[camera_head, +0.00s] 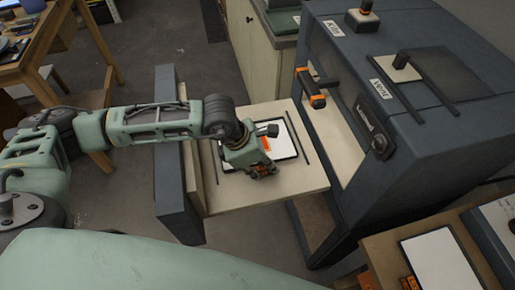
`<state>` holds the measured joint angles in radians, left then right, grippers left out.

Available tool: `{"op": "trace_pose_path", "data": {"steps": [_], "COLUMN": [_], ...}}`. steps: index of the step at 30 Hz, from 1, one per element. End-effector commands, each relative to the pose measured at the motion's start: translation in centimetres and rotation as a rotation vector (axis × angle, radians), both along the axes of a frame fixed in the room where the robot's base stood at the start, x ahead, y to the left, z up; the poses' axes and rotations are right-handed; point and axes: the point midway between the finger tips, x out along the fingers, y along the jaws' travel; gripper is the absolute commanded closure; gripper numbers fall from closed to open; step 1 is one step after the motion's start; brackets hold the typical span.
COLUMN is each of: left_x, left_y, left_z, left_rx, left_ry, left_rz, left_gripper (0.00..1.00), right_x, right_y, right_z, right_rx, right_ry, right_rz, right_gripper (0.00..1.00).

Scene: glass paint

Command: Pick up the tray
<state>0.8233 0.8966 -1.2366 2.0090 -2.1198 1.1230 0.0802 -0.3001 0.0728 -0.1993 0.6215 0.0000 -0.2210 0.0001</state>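A flat white tray (286,141) with a dark rim lies on the pulled-out pale shelf (303,184) of the kiln. My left arm comes in from the left, and my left gripper (262,172) is over the tray's near left part, pointing down. The gripper hides part of the tray. I cannot tell whether its fingers touch the tray or whether they are open or shut. A small orange patch shows on the tray beside the gripper. My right gripper is not in view.
The dark kiln (420,110), labelled "Kiln" and "Vent", stands to the right, with an orange-and-black handle (311,88) by its opening. Dark rails flank the tray. Another white panel (440,262) lies on a wooden surface at bottom right. A wooden table (45,45) stands at upper left.

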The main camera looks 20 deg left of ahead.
Motion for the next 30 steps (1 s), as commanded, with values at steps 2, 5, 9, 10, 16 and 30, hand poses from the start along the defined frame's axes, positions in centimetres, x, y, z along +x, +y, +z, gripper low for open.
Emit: {"op": "trace_pose_path", "data": {"steps": [2,5,9,10,16,30], "left_x": [0.0,0.0,0.1,0.2,0.1,0.2], "left_y": [0.0,0.0,0.0,0.0,0.0,0.0], "left_z": [0.0,0.0,0.1,0.2,0.2,3.4], "left_rx": [0.000,0.001,0.001,-0.002,-0.002,-0.002], "left_ry": [0.000,-0.001,-0.001,-0.005,-0.005,-0.008], "left_rz": [0.001,0.000,0.000,0.000,0.000,0.000], "left_gripper": [1.00,1.00,1.00,1.00,1.00,1.00], "right_x": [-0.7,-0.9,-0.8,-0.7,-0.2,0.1], "right_y": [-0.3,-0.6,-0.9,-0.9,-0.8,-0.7], "right_z": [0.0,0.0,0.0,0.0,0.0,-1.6], "right_rx": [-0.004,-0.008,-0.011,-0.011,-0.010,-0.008], "right_ry": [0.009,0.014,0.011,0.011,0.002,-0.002], "right_rz": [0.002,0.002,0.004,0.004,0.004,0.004], "right_gripper": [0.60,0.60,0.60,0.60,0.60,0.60]}}
